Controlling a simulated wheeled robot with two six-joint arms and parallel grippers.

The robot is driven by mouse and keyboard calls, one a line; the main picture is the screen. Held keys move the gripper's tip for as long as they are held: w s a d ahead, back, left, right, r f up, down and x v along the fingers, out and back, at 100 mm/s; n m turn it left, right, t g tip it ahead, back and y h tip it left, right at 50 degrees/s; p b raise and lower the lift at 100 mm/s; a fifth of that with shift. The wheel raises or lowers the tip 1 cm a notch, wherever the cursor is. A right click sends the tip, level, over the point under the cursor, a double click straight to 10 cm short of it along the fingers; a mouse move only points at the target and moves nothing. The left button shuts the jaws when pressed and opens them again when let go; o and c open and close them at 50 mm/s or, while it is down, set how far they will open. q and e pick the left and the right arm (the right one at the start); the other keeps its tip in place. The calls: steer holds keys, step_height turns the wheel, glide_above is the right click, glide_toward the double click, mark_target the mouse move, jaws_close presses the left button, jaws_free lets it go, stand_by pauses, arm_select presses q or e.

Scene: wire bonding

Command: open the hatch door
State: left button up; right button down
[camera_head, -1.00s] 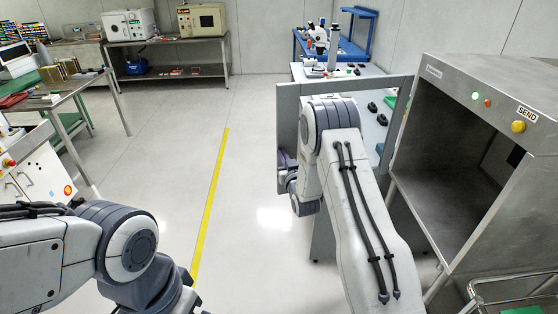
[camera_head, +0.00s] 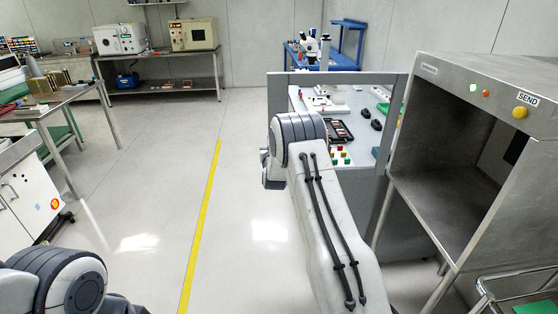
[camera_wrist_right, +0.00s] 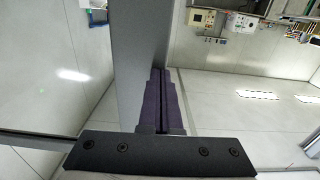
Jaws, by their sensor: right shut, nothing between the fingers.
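The hatch is a steel box (camera_head: 440,180) at the right; its front is open and its dark interior shows. The hatch door, a grey-framed clear panel (camera_head: 395,150), stands swung out from the box's left side, and a bench shows through it. My right arm reaches up in front of the door and hides part of it. In the right wrist view my right gripper (camera_wrist_right: 158,76) is shut and empty, right beside a grey door frame bar (camera_wrist_right: 140,40); I cannot tell whether they touch. My left gripper is out of view; only its arm shows at lower left.
A yellow SEND button (camera_head: 520,112) and small lamps sit on the box's top front. A wire cart (camera_head: 510,285) stands at lower right. A steel table (camera_head: 60,110) stands at the left. The floor around the yellow line (camera_head: 203,220) is clear.

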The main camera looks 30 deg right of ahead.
steer(key=b+v, duration=0.4)
steer(key=v, duration=1)
steer(key=a+n+g+y, duration=0.25)
steer(key=a+y, duration=0.25)
steer(key=a, duration=0.8)
steer(key=s+a+f+n+g+y, duration=0.2)
steer(key=s+a+n+g+y, duration=0.25)
steer(key=s+a, duration=0.85)
steer(key=s+a+n+g+y, duration=0.1)
steer(key=s+a+n+g, duration=0.4)
steer(key=s, duration=1.1)
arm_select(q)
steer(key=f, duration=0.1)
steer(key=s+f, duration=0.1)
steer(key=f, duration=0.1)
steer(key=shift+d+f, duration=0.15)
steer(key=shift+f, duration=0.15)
arm_select(e)
steer(key=s+g+h, duration=0.1)
steer(key=s+g, duration=0.3)
steer(key=s, duration=0.8)
steer(key=shift+h, duration=0.35)
